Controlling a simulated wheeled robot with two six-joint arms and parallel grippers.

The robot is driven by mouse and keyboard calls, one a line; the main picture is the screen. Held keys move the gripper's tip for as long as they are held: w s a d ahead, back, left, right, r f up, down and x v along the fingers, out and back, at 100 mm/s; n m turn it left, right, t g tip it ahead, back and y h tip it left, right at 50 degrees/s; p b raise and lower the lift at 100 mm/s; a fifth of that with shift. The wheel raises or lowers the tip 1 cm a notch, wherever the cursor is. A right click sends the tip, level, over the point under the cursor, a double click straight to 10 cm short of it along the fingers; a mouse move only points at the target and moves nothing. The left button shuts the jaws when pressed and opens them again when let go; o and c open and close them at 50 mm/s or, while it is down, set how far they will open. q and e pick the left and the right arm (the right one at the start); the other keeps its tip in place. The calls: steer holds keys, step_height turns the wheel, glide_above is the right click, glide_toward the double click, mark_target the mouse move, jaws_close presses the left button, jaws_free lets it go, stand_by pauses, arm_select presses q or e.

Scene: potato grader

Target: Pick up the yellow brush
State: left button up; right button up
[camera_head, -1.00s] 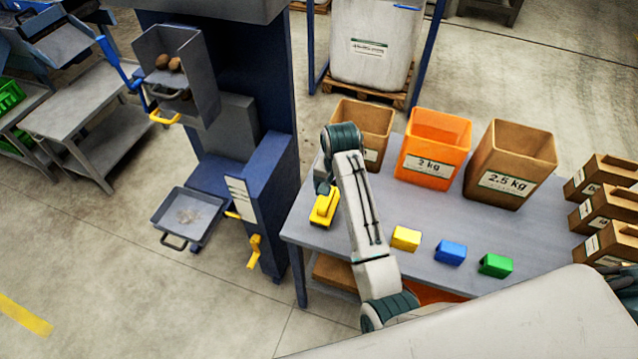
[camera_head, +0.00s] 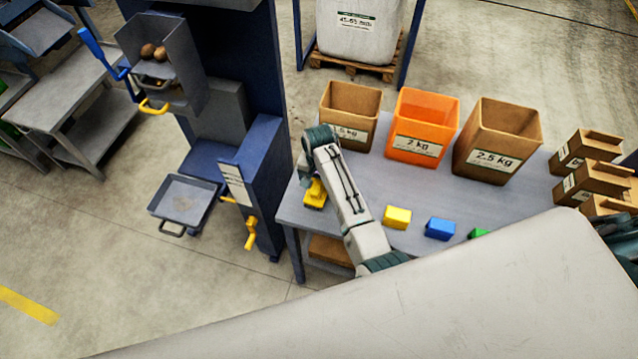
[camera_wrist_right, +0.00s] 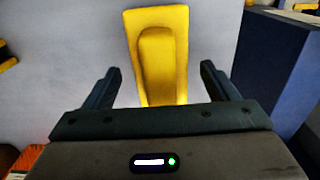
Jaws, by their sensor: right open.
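The yellow brush (camera_head: 316,195) lies on the grey table near its left edge, partly covered by my right arm in the head view. In the right wrist view the brush (camera_wrist_right: 160,45) stands lengthwise in the picture, with a raised rounded part along its middle. My right gripper (camera_head: 305,180) is over the brush's end of the table. In the right wrist view its two dark fingers (camera_wrist_right: 160,67) are spread apart, one on each side of the brush, with gaps on both sides. My left gripper is not in view.
Yellow (camera_head: 397,217), blue (camera_head: 440,229) and green (camera_head: 478,233) blocks lie to the right of my arm. A brown bin (camera_head: 350,100), an orange bin (camera_head: 423,115) and a 2.5 kg bin (camera_head: 495,140) stand behind. The blue grader (camera_head: 262,165) is close on the left.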

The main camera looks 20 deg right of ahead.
steer(key=shift+s+f, duration=0.1)
steer(key=shift+f, duration=0.1)
steer(key=shift+w+f, duration=0.2)
steer(key=shift+f, duration=0.05)
steer(key=shift+c, duration=0.4)
steer(key=c, duration=1.1)
steer(key=shift+r, duration=0.1)
